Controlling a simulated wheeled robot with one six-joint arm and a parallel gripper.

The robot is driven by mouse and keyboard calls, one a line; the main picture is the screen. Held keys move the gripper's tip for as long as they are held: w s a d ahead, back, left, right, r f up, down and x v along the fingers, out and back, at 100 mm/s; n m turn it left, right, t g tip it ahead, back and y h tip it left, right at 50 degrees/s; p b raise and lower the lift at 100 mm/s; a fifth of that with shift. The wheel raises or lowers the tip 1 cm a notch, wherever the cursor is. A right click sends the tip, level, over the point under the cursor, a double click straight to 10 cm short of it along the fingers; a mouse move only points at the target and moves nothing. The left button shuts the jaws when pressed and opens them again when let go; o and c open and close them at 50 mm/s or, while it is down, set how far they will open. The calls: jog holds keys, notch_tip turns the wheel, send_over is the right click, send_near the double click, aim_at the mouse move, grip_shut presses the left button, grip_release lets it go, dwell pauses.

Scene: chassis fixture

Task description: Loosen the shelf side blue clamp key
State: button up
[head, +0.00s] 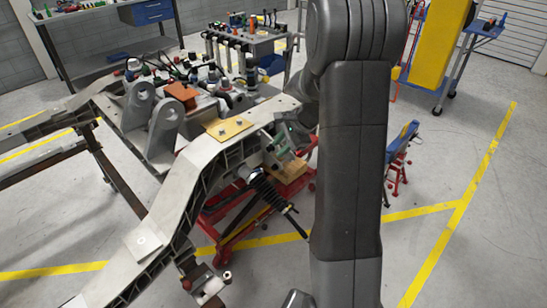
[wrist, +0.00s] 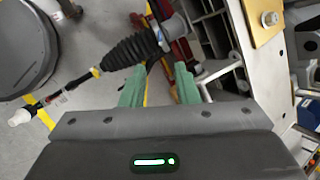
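My gripper (wrist: 160,84) shows in the wrist view as two green fingers set apart, with a gap between them. In the head view my gripper (head: 287,144) is beside the grey chassis rail (head: 205,150), partly hidden by my arm. A small blue part (wrist: 163,66) shows near the fingertips in the wrist view; I cannot tell whether it is the clamp key. No blue clamp key can be made out clearly in the head view. The fingers do not visibly hold anything.
A black bellows rod (head: 268,190) sticks out from the rail below my gripper; it also crosses the wrist view (wrist: 128,52). A tan plate (head: 229,128) lies on the rail. A red stand (head: 236,212) is underneath. Open floor lies to the right.

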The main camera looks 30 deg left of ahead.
aim_at(258, 170)
jog(key=x, duration=1.3)
jog(key=shift+s+a+f+p, duration=0.2)
jog(key=shift+f+p, duration=0.1)
jog(key=shift+p, duration=0.1)
